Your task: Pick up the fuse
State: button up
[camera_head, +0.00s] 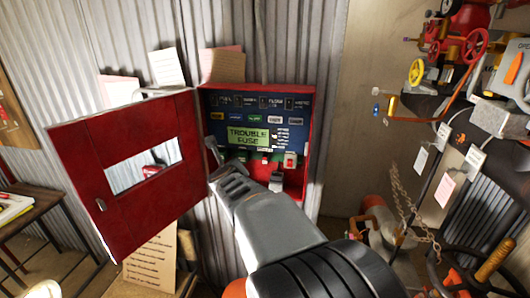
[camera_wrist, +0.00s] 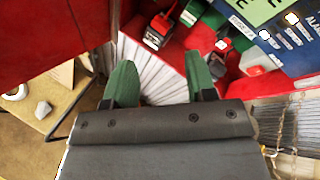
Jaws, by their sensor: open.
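A red wall cabinet (camera_head: 309,150) stands open, with a blue panel and a green display (camera_head: 249,138) reading "TROUBLE FUSE". Small parts sit along the cabinet's lower part, including a red and white piece (camera_head: 291,159). The wrist view shows a red piece with a dark end (camera_wrist: 160,27) and a red and pale block (camera_wrist: 257,62). I cannot tell for sure which of these is the fuse. My gripper (camera_head: 232,180) is at the cabinet's lower left opening. Its green-padded fingers (camera_wrist: 161,85) are apart with nothing between them, and the small parts lie beyond them. My arm hides part of the cabinet's bottom.
The red cabinet door (camera_head: 82,150), with a window, is swung open to the left, close to my gripper. A wooden table (camera_head: 30,215) is at the left. Valves with a red handwheel (camera_head: 474,45), hanging tags and a chain (camera_head: 405,200) crowd the right.

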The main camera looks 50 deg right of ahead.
jog(key=s+d+m+g+h, duration=0.3)
jog(key=s+d+m+g, duration=0.1)
jog(key=d+m, duration=0.45)
jog(key=m, duration=0.2)
send_near(265, 159)
jog(key=w+d, duration=0.2)
jog(key=d, duration=0.1)
jog(key=shift+a+f+x, duration=0.1)
jog(key=shift+f+x, duration=0.1)
jog(key=shift+x, duration=0.8)
jog(key=shift+a+f+x, duration=0.1)
jog(key=shift+f+x, duration=0.1)
jog(key=shift+x, duration=0.8)
jog(key=shift+a+f+x, duration=0.1)
jog(key=shift+f+x, duration=0.1)
jog(key=shift+x, duration=0.8)
jog(key=shift+s+h, duration=0.1)
jog(key=shift+h, duration=0.2)
grip_shut()
